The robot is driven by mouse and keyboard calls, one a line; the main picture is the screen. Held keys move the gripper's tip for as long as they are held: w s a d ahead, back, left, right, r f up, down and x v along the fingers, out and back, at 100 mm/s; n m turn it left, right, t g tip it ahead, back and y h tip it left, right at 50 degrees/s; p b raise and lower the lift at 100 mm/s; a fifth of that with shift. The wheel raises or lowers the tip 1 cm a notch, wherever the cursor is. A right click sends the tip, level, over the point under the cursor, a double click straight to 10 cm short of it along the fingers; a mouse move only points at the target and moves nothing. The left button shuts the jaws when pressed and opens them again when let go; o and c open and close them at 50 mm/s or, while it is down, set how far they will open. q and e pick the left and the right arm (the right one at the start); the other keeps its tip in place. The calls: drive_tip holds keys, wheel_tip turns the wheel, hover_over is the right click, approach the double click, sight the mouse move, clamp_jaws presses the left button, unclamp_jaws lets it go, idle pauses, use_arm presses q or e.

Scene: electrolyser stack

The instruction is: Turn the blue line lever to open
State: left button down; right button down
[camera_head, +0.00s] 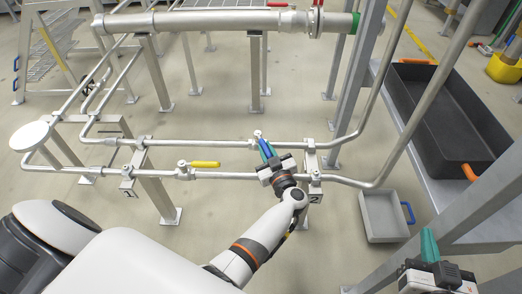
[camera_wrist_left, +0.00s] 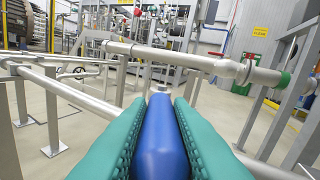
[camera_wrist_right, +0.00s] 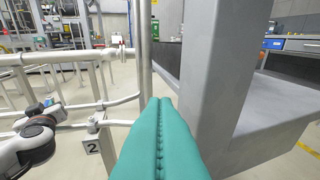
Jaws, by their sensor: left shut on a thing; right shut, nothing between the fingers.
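The blue lever (camera_head: 265,149) sits on a valve (camera_head: 257,134) of the rear of two low pipes, near the stand marked 2. In the head view it points from the valve toward me, roughly crosswise to its pipe. My left gripper (camera_head: 268,151) is shut on the blue lever. In the left wrist view the blue handle (camera_wrist_left: 160,140) lies between both teal fingers, with the valve end beyond the tips. My right gripper (camera_head: 429,243) is shut and empty at the lower right, away from the pipes. Its closed fingers fill the middle of the right wrist view (camera_wrist_right: 160,140).
A yellow lever (camera_head: 205,164) lies along the front pipe to the left. A thick pipe (camera_head: 200,21) crosses behind. A grey bin (camera_head: 382,215) stands right of stand 2 (camera_head: 315,190). A metal frame with a dark tray (camera_head: 437,113) is near my right gripper.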

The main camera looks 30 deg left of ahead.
use_arm(q)
drive_tip(key=c, duration=1.3)
unclamp_jaws()
